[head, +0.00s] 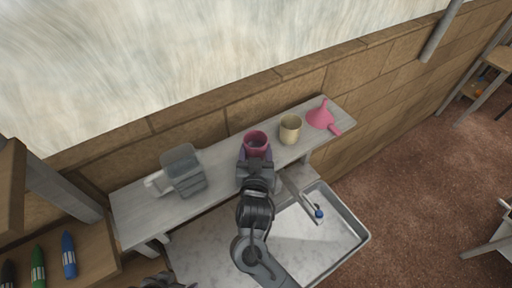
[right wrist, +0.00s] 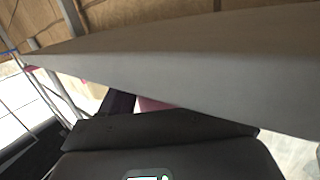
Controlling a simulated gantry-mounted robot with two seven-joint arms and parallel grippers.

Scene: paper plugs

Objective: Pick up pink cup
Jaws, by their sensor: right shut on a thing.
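The pink cup (head: 256,138) stands on the narrow grey shelf in the head view, its dark open mouth facing up. My right gripper (head: 255,156) reaches it from the front and is shut on it, with fingers at its sides. A small pink patch of the cup (right wrist: 152,104) shows in the right wrist view between the dark gripper parts and the shelf edge; the rest is hidden there. A dark part of my left arm (head: 160,281) shows at the bottom edge of the head view; its fingertips cannot be made out.
The grey shelf (head: 225,160) also holds a beige cup (head: 290,130) just right of the pink cup, a pink funnel (head: 321,117) and a grey container (head: 184,168) at left. A metal-rimmed tray (head: 357,222) lies below. The shelf edge (right wrist: 180,75) crosses the wrist view.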

